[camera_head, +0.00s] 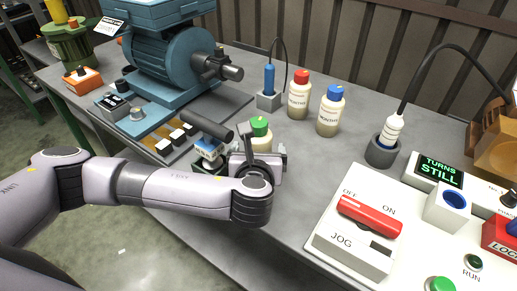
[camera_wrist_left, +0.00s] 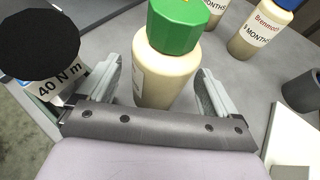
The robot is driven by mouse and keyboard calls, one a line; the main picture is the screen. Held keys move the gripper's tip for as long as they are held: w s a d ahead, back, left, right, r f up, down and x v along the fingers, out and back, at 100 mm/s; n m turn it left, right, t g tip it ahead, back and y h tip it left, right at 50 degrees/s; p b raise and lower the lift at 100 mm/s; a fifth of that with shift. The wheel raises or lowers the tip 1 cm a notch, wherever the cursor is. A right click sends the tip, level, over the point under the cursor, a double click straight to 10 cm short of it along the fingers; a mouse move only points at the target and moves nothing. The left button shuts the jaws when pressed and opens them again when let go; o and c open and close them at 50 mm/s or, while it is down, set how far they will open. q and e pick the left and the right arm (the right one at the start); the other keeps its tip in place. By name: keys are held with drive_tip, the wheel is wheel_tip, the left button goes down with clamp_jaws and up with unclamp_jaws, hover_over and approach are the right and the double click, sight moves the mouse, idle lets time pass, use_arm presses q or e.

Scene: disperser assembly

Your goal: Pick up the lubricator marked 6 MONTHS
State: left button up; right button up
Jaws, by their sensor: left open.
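Three cream lubricator bottles stand upright on the bench: one with a green cap (camera_head: 260,125), one with a red cap (camera_head: 299,97) and one with a blue cap (camera_head: 331,112). The red and blue ones show "MONTHS" labels; their numbers are too small to read surely. My left gripper (camera_head: 262,152) is open around the green-capped bottle. In the left wrist view this bottle (camera_wrist_left: 165,75) stands between the two spread fingers (camera_wrist_left: 160,85), with a gap at the right finger. Its label is mostly turned away. The blue-capped bottle (camera_wrist_left: 264,30) shows behind. My right gripper is not in view.
A black-handled tool (camera_head: 203,124) marked 40 N m (camera_wrist_left: 62,86) stands close left of my gripper. A blue motor (camera_head: 165,55) is behind it. A blue stick in a grey holder (camera_head: 269,99), a corded probe (camera_head: 384,147) and a white control panel (camera_head: 345,245) stand further right.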

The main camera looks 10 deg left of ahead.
use_arm(q)
drive_tip(key=shift+x, duration=1.1)
drive_tip(key=c, duration=1.3)
drive_tip(key=shift+c, duration=0.8)
drive_tip(key=shift+w+r, duration=0.1)
